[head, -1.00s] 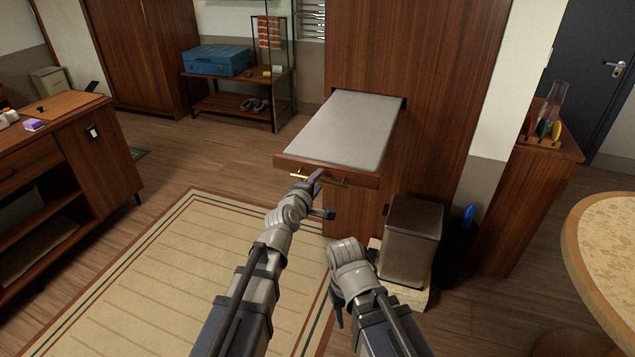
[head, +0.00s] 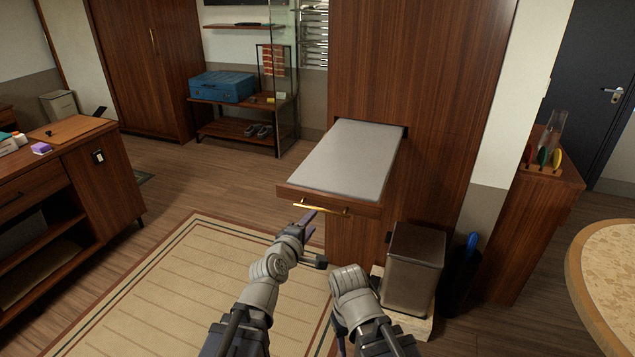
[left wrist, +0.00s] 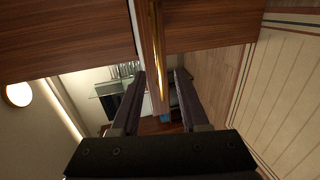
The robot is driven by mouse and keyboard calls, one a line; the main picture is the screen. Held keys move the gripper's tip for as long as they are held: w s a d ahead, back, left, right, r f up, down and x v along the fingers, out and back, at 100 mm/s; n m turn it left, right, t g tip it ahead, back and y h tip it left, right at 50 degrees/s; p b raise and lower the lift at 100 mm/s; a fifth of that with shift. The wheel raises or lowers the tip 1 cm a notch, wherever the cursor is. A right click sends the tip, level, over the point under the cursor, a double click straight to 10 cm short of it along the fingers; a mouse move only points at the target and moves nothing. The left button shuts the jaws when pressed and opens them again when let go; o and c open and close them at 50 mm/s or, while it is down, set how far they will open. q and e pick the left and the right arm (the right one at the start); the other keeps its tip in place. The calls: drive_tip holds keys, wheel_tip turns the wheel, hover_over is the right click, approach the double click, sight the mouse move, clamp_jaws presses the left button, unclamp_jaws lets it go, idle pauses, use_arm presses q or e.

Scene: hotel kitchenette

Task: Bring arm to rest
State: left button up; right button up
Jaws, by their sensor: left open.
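My left gripper (head: 308,225) is open and empty, just in front of and below the gold handle (head: 320,207) of the pulled-out board (head: 345,160) with a grey top. In the left wrist view the two dark fingers (left wrist: 158,85) are apart, and the gold handle (left wrist: 157,50) shows between and beyond their tips. No contact with the handle can be made out. My right arm is folded low at the bottom middle of the head view. Its gripper (head: 341,335) points down, mostly hidden behind the arm, and its opening cannot be seen.
A lidded bin (head: 412,268) stands right of my arms, below the board, beside a dark container with a blue item (head: 471,242). A round table (head: 606,270) is at the right. A wooden counter (head: 70,190) stands left. The rug (head: 190,285) is clear.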

use_arm(q)
drive_tip(key=s+a+f+m+g+y, duration=0.1)
drive_tip(key=s+a+f+m+g, duration=0.1)
drive_tip(key=s+f+m+g, duration=0.25)
drive_tip(key=s+a+f+m+g, duration=0.1)
drive_tip(key=s+f+m+g, duration=0.15)
drive_tip(key=f+m, duration=0.35)
drive_tip(key=s+a+f+m+g+y, duration=0.4)
drive_tip(key=s+a+f+g, duration=0.3)
drive_tip(key=s+a, duration=0.25)
drive_tip(key=s+d+r+m+y+p, duration=0.1)
drive_tip(key=s+d+r+m+p, duration=0.2)
drive_tip(key=s+d+r+p, duration=0.3)
drive_tip(key=d+r+p, duration=0.5)
drive_tip(key=shift+s+d+r+m+g, duration=0.15)
drive_tip(key=shift+d+r+m+g, duration=0.05)
drive_tip(key=shift+d+m+g, duration=0.2)
